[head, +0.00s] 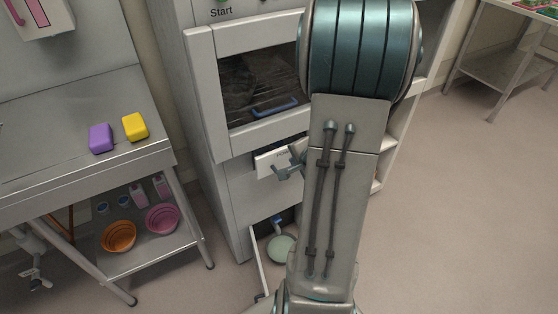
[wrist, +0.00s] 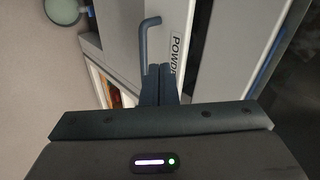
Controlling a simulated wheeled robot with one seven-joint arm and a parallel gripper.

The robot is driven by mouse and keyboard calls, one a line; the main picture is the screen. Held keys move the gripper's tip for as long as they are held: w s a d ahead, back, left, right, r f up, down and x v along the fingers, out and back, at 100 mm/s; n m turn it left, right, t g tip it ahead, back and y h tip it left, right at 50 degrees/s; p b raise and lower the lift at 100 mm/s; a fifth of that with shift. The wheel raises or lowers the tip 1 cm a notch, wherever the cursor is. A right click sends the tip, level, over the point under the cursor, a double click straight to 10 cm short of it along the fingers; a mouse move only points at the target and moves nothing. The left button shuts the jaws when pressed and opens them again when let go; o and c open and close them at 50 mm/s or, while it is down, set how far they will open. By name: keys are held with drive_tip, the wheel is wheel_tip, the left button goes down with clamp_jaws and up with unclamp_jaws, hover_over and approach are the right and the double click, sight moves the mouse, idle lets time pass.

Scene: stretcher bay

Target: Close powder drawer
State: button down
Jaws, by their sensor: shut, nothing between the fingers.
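The powder drawer (head: 272,164) is a small white drawer in the front of the grey machine, below its glass door. It stands out from the machine, with a dark gap above it. My gripper (head: 291,166) is at the drawer front, partly hidden by my arm. In the wrist view its fingers (wrist: 160,70) are together and empty, with their tips beside the label and handle. Whether they touch the front cannot be told.
The glass door (head: 258,85) above is shut. A steel table (head: 60,150) stands left.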

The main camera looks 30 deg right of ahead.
drive_tip(key=f+m, duration=0.1)
drive_tip(key=b, duration=0.4)
approach(278, 164)
drive_tip(key=shift+y, duration=0.4)
drive_tip(key=x, duration=0.5)
drive_tip(key=shift+w+d+f, duration=0.2)
drive_tip(key=shift+d+f, duration=0.15)
drive_tip(key=shift+d, duration=0.05)
